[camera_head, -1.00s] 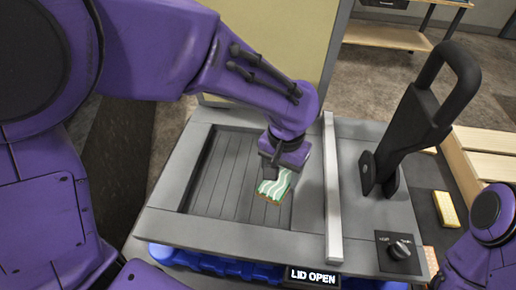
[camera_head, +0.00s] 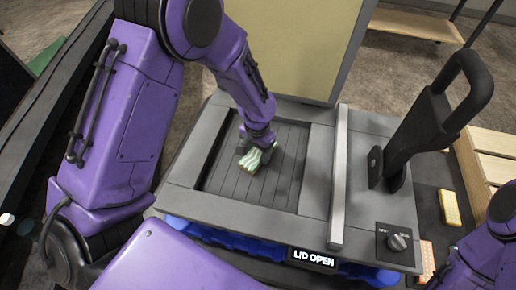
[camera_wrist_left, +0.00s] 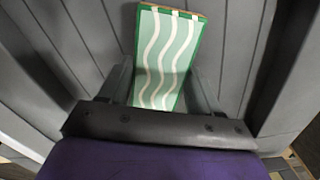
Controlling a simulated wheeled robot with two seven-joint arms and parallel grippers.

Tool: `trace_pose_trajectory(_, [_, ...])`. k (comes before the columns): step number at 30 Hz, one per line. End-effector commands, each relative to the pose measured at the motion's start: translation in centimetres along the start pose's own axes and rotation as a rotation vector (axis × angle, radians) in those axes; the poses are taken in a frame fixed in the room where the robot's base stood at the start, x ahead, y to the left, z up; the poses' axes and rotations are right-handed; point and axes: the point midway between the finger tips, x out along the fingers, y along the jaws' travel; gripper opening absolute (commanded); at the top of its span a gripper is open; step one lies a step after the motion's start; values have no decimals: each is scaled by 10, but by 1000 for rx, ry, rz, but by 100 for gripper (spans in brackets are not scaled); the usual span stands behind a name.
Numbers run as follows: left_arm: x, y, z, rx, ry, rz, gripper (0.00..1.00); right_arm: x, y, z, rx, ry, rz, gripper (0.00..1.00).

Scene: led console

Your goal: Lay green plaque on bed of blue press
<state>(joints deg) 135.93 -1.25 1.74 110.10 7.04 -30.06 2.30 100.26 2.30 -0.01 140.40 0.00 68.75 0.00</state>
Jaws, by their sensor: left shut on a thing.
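The green plaque (camera_head: 252,160) has pale wavy stripes and a green edge. It also shows in the left wrist view (camera_wrist_left: 167,55), between the fingers. My left gripper (camera_head: 258,145) is shut on it, over the slatted grey bed (camera_head: 280,165) of the blue press. Whether the plaque touches the bed I cannot tell. The press has a blue base (camera_head: 225,240), and its display (camera_head: 312,259) reads "LID OPEN". The beige lid panel (camera_head: 305,45) stands up behind the bed. My right gripper is out of view; only part of that arm shows at the lower right.
A pale metal bar (camera_head: 338,180) runs along the right of the bed. A tall black lever handle (camera_head: 435,120) and a black knob (camera_head: 397,242) stand right of it. A yellow block (camera_head: 450,208) and a wooden crate (camera_head: 490,155) lie further right.

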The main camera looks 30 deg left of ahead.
Motion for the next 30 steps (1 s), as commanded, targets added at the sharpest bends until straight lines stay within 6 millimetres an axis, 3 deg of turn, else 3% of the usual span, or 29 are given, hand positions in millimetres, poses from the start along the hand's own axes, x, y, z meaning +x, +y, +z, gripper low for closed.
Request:
trace_pose_trajectory(1, [2,0,0,-1,-1,0,30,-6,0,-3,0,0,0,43])
trace_pose_trajectory(13, [12,0,-1,-1,3,0,30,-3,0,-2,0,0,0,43])
trace_pose_trajectory(14, [11,0,-1,-1,3,0,73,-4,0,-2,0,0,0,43])
trace_pose_trajectory(15, [11,0,-1,-1,3,0,86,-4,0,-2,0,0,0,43])
trace_pose_trajectory(16, [11,0,-1,-1,3,0,89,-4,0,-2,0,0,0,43])
trace_pose_trajectory(25, [7,0,-1,-1,3,0,89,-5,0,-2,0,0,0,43])
trace_pose_trajectory(30, [-19,0,-2,1,9,-1,89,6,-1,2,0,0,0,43])
